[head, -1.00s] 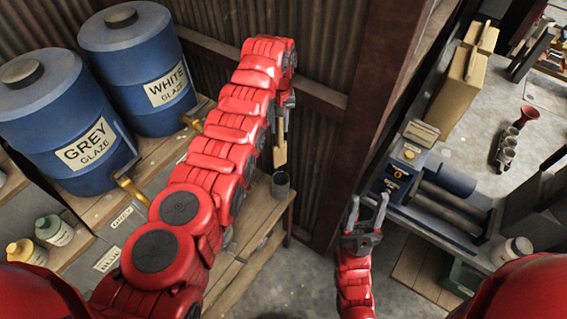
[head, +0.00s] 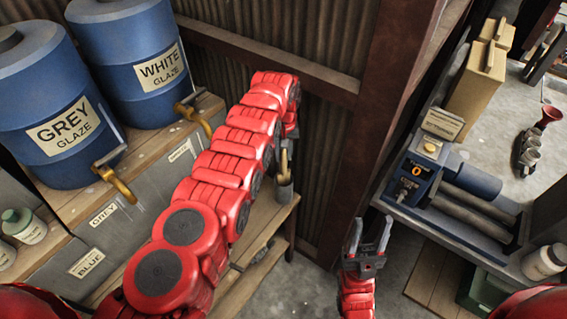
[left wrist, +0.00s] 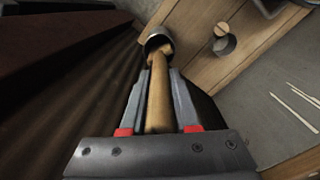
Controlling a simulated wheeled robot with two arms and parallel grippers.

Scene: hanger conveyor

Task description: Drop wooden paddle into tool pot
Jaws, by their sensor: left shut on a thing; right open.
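The wooden paddle (left wrist: 158,95) is held between the fingers of my left gripper (left wrist: 160,85). In the head view the paddle (head: 284,164) hangs below that gripper (head: 287,143), mostly hidden by the arm. The grey tool pot (head: 284,191) stands on the wooden bench directly below. In the left wrist view the paddle's far end reaches the mouth of the pot (left wrist: 157,39) and seems to be inside its rim; how deep I cannot tell. My right gripper (head: 369,243) is open and empty, apart from the pot.
Blue glaze barrels, grey (head: 62,133) and white (head: 140,72), with brass taps stand on the left shelf. A corrugated wall and a brown post (head: 385,115) rise behind. A machine with rollers (head: 455,195) stands at right.

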